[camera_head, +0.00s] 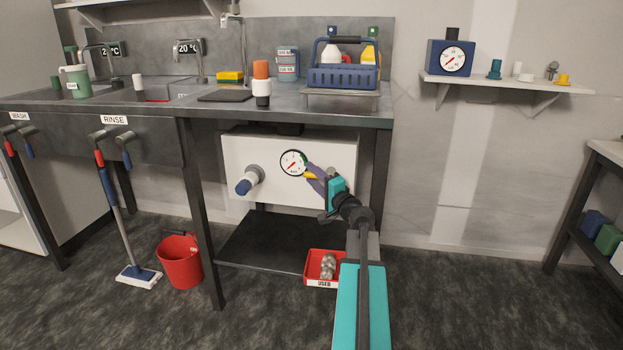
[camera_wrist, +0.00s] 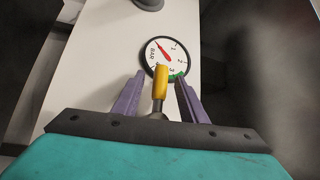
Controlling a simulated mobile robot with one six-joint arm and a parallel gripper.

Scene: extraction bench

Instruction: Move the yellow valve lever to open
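The yellow valve lever (camera_wrist: 160,82) shows in the wrist view, just below the round pressure gauge (camera_wrist: 164,57). In the head view a bit of the yellow lever (camera_head: 310,176) shows beside my gripper, under the gauge (camera_head: 293,163) on the white panel (camera_head: 335,157). My gripper (camera_wrist: 158,98) has its two purple fingers apart, one on each side of the lever, with gaps visible on both sides. The gauge's red needle points to the upper left in the wrist view. In the head view my gripper (camera_head: 311,175) partly hides the lever and its mount.
A blue and grey knob (camera_head: 249,180) sticks out of the panel left of the gauge. The panel sits under the bench top (camera_head: 290,115), between dark legs. A red tray (camera_head: 323,268) marked USED lies below my arm.

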